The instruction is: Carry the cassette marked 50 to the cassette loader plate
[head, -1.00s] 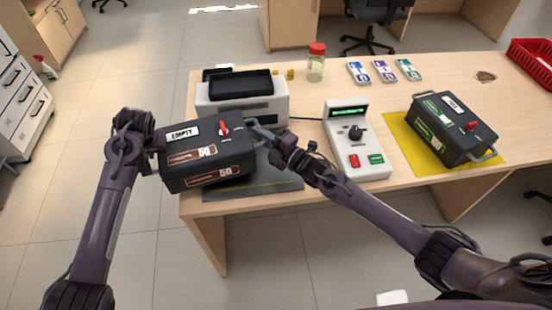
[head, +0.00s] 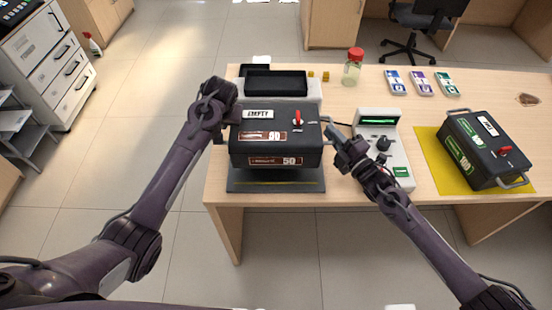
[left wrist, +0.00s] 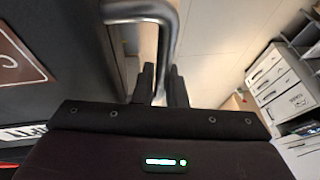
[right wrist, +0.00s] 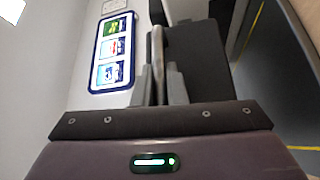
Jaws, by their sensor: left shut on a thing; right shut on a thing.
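The cassette marked 50 (head: 276,146) is a black box with brown labels, a white EMPTY tag and a red knob. It hangs level between my grippers, above the dark loader plate (head: 275,187) at the counter's front edge. A dark gap shows between box and plate. My left gripper (head: 228,118) is shut on its left handle, a grey bar that fills the left wrist view (left wrist: 160,85). My right gripper (head: 336,143) is shut on its right handle; its fingers also close on a bar in the right wrist view (right wrist: 160,85).
A black-topped white machine (head: 276,83) stands behind the cassette. A second cassette with green labels (head: 488,148) sits on a yellow mat (head: 430,150). A red-capped jar (head: 353,68) stands farther back.

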